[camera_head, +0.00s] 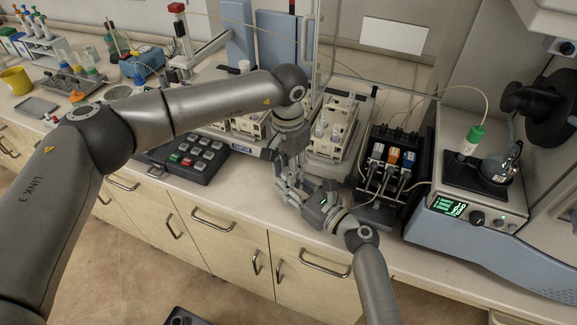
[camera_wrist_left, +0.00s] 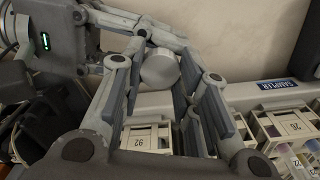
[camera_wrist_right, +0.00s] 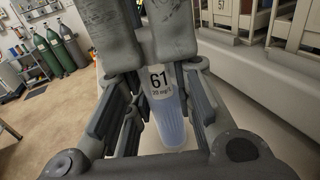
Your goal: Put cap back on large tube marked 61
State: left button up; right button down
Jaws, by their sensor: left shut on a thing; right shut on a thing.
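My left gripper (camera_head: 287,172) points down from above, close over my right gripper (camera_head: 312,200) in front of the bench. In the left wrist view, a round pale grey cap (camera_wrist_left: 160,69) sits between the left gripper's fingers, which are shut on it. In the right wrist view, the right gripper is shut on a clear tube marked 61 (camera_wrist_right: 167,110), its label facing that camera. The left gripper's fingers cover the tube's top there. I cannot tell whether the cap touches the rim.
Cream tube racks (camera_head: 333,130) stand on the bench just behind the grippers. A black keypad (camera_head: 185,157) lies to the left. A pump with coloured clips (camera_head: 388,160) and an instrument with a lit display (camera_head: 462,212) stand to the right. Drawers (camera_head: 215,220) run below the bench.

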pick_arm(q)
jog(key=shift+m, duration=0.8)
jog(key=o, duration=0.6)
jog(key=shift+r, duration=2.25)
